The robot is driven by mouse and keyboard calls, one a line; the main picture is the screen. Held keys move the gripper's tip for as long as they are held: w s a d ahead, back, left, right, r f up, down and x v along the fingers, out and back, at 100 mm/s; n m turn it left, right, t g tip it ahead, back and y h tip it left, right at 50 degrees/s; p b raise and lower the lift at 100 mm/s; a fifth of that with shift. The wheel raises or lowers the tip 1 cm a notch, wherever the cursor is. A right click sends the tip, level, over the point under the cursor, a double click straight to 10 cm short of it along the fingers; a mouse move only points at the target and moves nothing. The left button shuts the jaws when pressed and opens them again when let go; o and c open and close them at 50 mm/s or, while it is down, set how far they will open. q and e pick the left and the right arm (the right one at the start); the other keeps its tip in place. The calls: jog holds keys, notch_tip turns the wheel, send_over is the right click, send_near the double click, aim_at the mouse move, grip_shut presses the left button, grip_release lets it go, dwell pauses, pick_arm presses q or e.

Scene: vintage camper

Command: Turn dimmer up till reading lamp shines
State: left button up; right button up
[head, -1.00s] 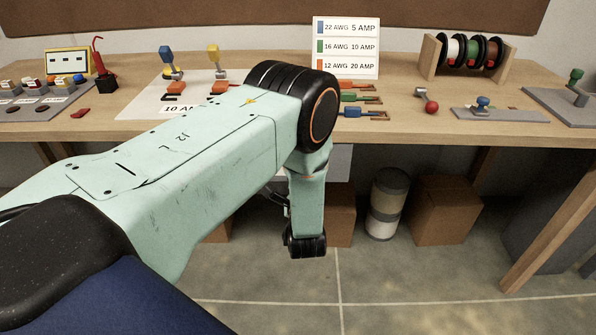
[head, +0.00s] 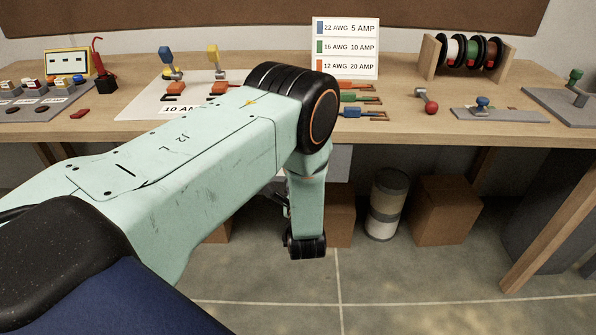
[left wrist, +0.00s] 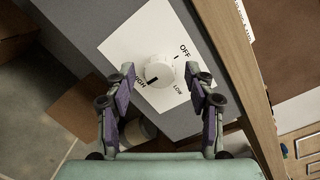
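The dimmer is a round white knob (left wrist: 159,71) on a white plate (left wrist: 130,38) marked OFF, LOW and HIGH, in the left wrist view. The dark mark on the knob points towards HIGH. My left gripper (left wrist: 161,84) is open, its two purple-and-dark fingers on either side of the knob with visible gaps to it. In the head view my left arm covers the middle of the bench and the gripper is mostly hidden. No reading lamp can be made out. My right gripper is not in view.
The wooden bench (head: 400,128) carries a wire-gauge sign (head: 346,48), a spool rack (head: 468,54) and several coloured tools. Cardboard boxes (head: 444,210) and a grey-and-white canister (head: 386,204) stand beneath it. The floor in front is clear.

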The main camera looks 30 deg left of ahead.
pick_arm(q)
jog(key=v, duration=1.2)
dwell(0.5)
jog(key=s+d+f+n+g+h, duration=0.3)
jog(key=s+f+n+g+h, duration=0.4)
jog(key=s+f+n, duration=0.6)
jog(key=s+d+n+g+h, duration=0.1)
jog(key=s+n+g+h, duration=0.1)
jog(key=s, duration=0.6)
jog(key=s+d+n+g+h, duration=0.1)
jog(key=s+n+g+h, duration=0.1)
jog(key=s+g, duration=0.3)
jog(key=s+n, duration=0.1)
jog(key=s, duration=0.3)
jog(key=shift+s+d+f, duration=0.3)
jog(key=shift+d+f, duration=0.05)
